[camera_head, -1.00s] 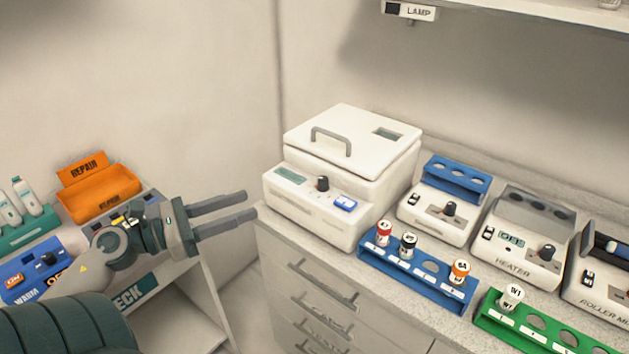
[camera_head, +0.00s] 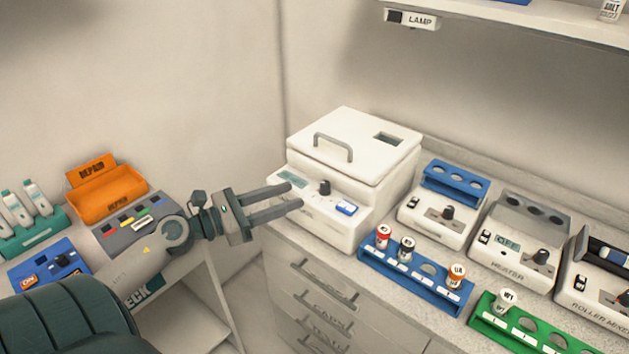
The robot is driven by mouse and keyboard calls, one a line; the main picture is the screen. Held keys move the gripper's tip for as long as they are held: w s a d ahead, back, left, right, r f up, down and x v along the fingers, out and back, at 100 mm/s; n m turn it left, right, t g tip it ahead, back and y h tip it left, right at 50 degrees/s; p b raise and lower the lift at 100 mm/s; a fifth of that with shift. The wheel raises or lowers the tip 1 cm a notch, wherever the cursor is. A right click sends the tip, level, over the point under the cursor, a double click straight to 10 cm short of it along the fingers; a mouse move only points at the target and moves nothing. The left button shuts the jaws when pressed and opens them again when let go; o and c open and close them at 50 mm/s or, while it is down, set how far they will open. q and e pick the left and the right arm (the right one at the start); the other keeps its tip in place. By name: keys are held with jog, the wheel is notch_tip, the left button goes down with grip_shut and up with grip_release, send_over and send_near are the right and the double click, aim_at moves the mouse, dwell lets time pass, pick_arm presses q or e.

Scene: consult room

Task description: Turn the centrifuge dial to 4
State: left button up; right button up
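The centrifuge (camera_head: 348,170) is a white box with a closed lid and a grey lid handle, on the counter in the corner. Its front panel has a small display (camera_head: 293,178), a black dial (camera_head: 324,187) and a blue switch (camera_head: 347,208). The dial's setting is too small to read. My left gripper (camera_head: 296,193) reaches in from the left with its two fingers apart and nothing between them. Its fingertips are at the left part of the front panel, left of the dial; I cannot tell whether they touch the panel. My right gripper is not in view.
A blue rack (camera_head: 420,289) with several capped tubes stands before the centrifuge. A small white device with a blue top (camera_head: 440,210), a heater (camera_head: 515,245) and a roller mixer (camera_head: 600,277) stand to the right. A green rack (camera_head: 530,335) is in front. An orange repair bin (camera_head: 108,197) is left.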

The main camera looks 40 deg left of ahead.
aim_at(321, 185)
pick_arm(q)
jog(key=p+x, duration=0.2)
jog(key=x, duration=0.4)
jog(key=shift+w+d+r+p, duration=0.1)
jog(key=shift+w+d+p, duration=0.05)
jog(key=shift+w+p, duration=0.25)
jog(key=shift+w+d, duration=0.3)
jog(key=shift+w, duration=0.15)
grip_shut()
